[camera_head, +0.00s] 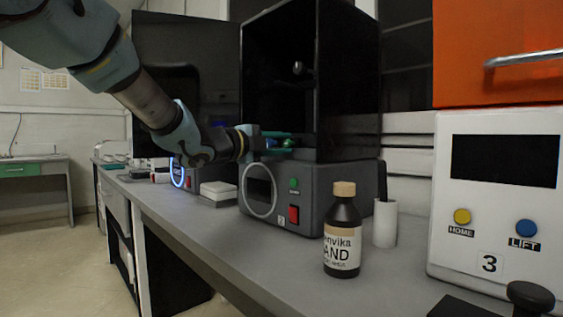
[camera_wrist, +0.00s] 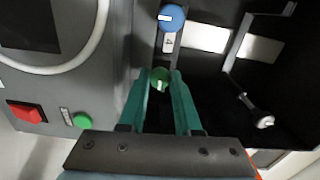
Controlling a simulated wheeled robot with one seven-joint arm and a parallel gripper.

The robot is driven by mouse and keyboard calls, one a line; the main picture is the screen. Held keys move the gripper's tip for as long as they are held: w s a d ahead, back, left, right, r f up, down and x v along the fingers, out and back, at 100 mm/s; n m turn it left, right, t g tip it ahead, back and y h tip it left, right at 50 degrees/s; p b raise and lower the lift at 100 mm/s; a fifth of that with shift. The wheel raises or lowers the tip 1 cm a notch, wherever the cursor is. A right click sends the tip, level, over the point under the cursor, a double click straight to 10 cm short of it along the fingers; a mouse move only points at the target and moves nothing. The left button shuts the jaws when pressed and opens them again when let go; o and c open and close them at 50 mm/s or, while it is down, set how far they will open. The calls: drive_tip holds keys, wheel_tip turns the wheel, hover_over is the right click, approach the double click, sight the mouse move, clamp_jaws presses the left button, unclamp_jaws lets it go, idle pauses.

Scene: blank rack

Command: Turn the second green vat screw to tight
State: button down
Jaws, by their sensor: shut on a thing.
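The green vat screw (camera_wrist: 159,74) is a round knob with a pale mark, seen in the wrist view between the tips of my gripper's teal fingers. My gripper (camera_wrist: 161,84) is shut on this screw from both sides. In the head view my gripper (camera_head: 284,142) reaches from the left into the open dark printer (camera_head: 318,195), just above its base. The screw is too small and covered there to read its turn. A blue knob with a white bar (camera_wrist: 171,17) sits beyond the green one in the wrist view, beside a small label.
The printer's front has a green button (camera_head: 294,184) and a red switch (camera_head: 293,215). A dark bottle (camera_head: 342,235) and a white cup (camera_head: 385,222) stand to its right. A white machine (camera_head: 495,215) is at far right. A silver knob (camera_wrist: 264,121) shows right of the fingers.

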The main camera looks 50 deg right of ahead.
drive_tip(key=m+b, duration=0.3)
drive_tip(key=b, duration=0.1)
drive_tip(key=m+b, duration=0.2)
drive_tip(key=shift+f+m, duration=0.3)
drive_tip(key=shift+f, duration=0.05)
drive_tip(key=m+b, duration=0.4)
drive_tip(key=shift+b, duration=0.35)
drive_tip(key=m+b, duration=0.4)
drive_tip(key=m, duration=0.1)
drive_tip(key=shift+r+m+b, duration=0.1)
drive_tip(key=shift+m+b, duration=0.3)
drive_tip(key=shift+r+m+b, duration=0.1)
drive_tip(key=shift+m+b, duration=1.1)
drive_tip(key=shift+m, duration=0.4)
drive_tip(key=shift+r, duration=0.1)
drive_tip(key=c, duration=0.6)
unclamp_jaws()
drive_tip(key=shift+a, duration=0.1)
